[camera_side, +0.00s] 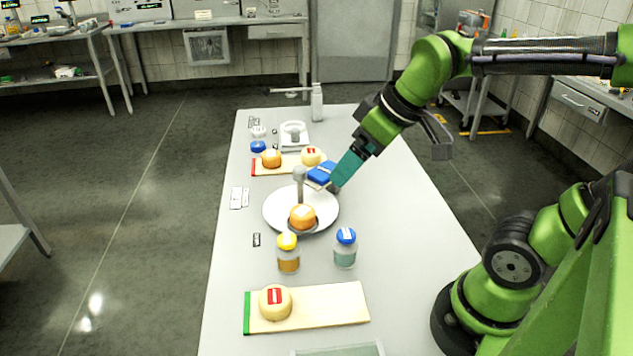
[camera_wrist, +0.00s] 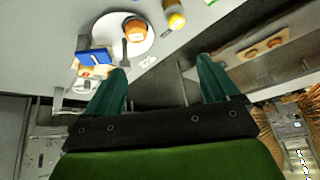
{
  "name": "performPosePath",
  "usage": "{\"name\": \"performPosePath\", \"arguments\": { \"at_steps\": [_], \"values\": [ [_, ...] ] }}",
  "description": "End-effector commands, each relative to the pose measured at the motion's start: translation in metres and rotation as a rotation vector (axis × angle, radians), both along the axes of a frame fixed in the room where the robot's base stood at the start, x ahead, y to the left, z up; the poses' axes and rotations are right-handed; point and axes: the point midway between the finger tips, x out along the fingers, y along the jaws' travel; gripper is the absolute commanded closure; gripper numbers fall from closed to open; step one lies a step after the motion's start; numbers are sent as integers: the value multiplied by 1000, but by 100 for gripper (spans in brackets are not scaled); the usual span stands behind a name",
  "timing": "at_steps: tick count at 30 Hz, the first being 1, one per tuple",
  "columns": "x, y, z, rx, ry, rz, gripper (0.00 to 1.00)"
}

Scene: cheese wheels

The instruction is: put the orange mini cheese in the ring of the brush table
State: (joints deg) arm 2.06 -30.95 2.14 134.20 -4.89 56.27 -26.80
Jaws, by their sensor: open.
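An orange mini cheese (camera_side: 302,215) sits at the front of the round white brush table (camera_side: 272,209). A grey rim shows around its base, likely the ring; I cannot tell how deep it sits. A grey post (camera_side: 299,184) stands behind it. Another orange cheese (camera_side: 271,158) lies on the far red-ended board. My gripper (camera_side: 338,177) is open and empty, above the table to the right of the post. In the wrist view, nothing is between my fingers (camera_wrist: 161,66); the plated orange cheese (camera_wrist: 135,30) is beyond them to the upper left.
A blue block (camera_side: 322,172) is close beside my fingertips. A yellow-capped jar (camera_side: 288,255) and a blue-capped jar (camera_side: 345,249) stand in front of the brush table. A pale cheese (camera_side: 275,302) lies on the green-ended board (camera_side: 335,302). The table's right side is clear.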

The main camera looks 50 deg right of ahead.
Motion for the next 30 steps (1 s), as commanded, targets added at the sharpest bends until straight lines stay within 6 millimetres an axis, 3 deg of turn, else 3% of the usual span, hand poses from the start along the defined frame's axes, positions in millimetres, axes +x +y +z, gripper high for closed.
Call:
{"name": "performPosePath", "arguments": {
  "at_steps": [3, 9, 30],
  "values": [
    [-20, 4, 0, 162, -41, -211, 12],
    [-33, 6, -3, 304, -58, -380, 12],
    [-33, 7, -3, 312, -57, -393, 12]
  ]
}}
